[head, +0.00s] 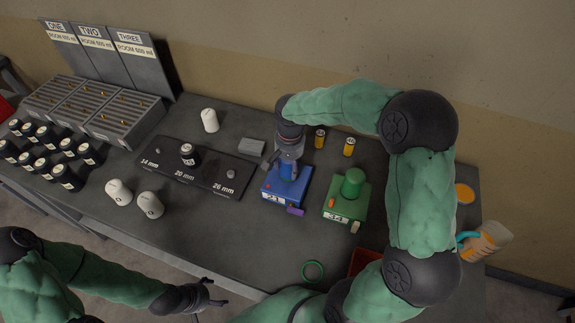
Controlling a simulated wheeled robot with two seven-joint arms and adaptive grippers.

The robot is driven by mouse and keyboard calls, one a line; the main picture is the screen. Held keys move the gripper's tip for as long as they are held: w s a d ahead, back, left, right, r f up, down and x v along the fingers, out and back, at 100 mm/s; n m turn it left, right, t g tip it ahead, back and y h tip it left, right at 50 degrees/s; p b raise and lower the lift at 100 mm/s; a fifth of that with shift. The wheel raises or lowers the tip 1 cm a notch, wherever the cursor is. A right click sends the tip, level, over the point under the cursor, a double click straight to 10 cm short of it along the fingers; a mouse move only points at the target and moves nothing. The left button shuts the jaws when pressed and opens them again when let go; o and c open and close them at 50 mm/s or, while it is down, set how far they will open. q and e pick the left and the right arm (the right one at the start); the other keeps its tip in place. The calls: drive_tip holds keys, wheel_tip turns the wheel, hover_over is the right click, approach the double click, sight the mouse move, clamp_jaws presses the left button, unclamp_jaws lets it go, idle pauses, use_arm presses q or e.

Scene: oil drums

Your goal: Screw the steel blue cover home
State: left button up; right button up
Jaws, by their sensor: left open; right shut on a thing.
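A blue block-shaped container marked 21 (283,189) stands on the grey table (218,215), right of the middle. The steel blue cover (289,170) is on top of it, partly hidden by my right gripper (289,160). That gripper points down from above and is shut on the cover. I cannot tell whether any gap is left between the cover and the container. My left gripper (212,293) is open and empty, low in the view near the front table edge, apart from everything.
Behind are two small orange-yellow cans (320,139) and a grey block (251,147). A green ring (313,271) lies in front. A size board (197,168), white bottles (209,120) and dark jars are left.

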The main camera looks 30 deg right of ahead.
drive_tip(key=shift+s+d+f, duration=0.1)
drive_tip(key=shift+s+f, duration=0.35)
drive_tip(key=shift+s, duration=0.05)
drive_tip(key=m, duration=0.1)
drive_tip(key=m+b, duration=0.1)
drive_tip(key=m, duration=0.1)
drive_tip(key=shift+w+d+f, duration=0.1)
drive_tip(key=shift+w+f, duration=0.05)
drive_tip(key=shift+f, duration=0.05)
drive_tip(key=m+b, duration=0.1)
drive_tip(key=m, duration=0.2)
drive_tip(key=shift+r, duration=0.1)
drive_tip(key=o, duration=1.7)
drive_tip(key=shift+d, duration=0.15)
drive_tip(key=shift+d+r, duration=0.1)
drive_tip(key=shift+d, duration=0.1)
drive_tip(key=shift+w+a+r, duration=0.1)
drive_tip(key=shift+a+r, duration=0.05)
drive_tip(key=shift+a, duration=0.05)
